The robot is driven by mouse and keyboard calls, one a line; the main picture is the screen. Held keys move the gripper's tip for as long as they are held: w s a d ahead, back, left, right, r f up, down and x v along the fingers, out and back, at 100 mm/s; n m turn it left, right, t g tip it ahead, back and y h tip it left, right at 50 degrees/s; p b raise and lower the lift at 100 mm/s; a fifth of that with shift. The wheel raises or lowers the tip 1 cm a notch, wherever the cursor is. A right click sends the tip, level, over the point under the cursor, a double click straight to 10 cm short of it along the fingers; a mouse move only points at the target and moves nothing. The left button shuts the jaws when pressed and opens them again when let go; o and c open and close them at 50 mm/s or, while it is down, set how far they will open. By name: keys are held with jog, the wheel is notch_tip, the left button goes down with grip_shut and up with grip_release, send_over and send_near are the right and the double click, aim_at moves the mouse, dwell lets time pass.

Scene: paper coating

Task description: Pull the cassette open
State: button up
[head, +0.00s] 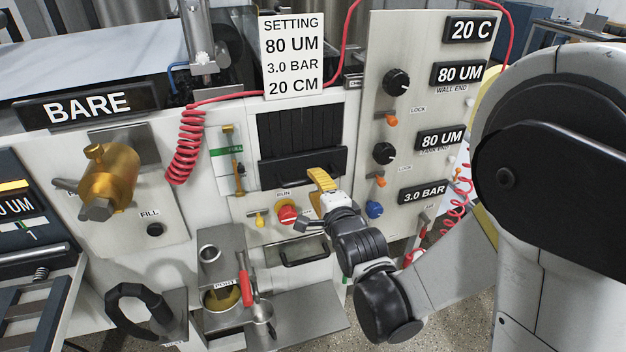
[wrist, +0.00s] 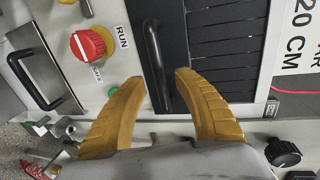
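The cassette (head: 299,135) is a black slatted panel set in the white machine face in the head view. In the wrist view the cassette (wrist: 222,45) fills the upper right. Its black bar handle (wrist: 152,48) runs along the edge nearest the red knob. My gripper (head: 319,174) is at the lower right of the cassette in the head view. In the wrist view my gripper (wrist: 161,77) has its two yellow fingers spread, with one end of the handle showing between them. No clear contact with the handle shows. The fingers partly cover the cassette's lower right corner in the head view.
A red RUN knob (head: 287,214) and a small yellow knob (head: 259,219) sit below the cassette. A drawer handle (head: 304,252) is lower down. A panel of black dials (head: 397,82) stands to the right, and a red coiled hose (head: 186,146) hangs at left.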

jog(key=shift+x, duration=1.5)
grip_shut()
jog(key=shift+s, duration=0.15)
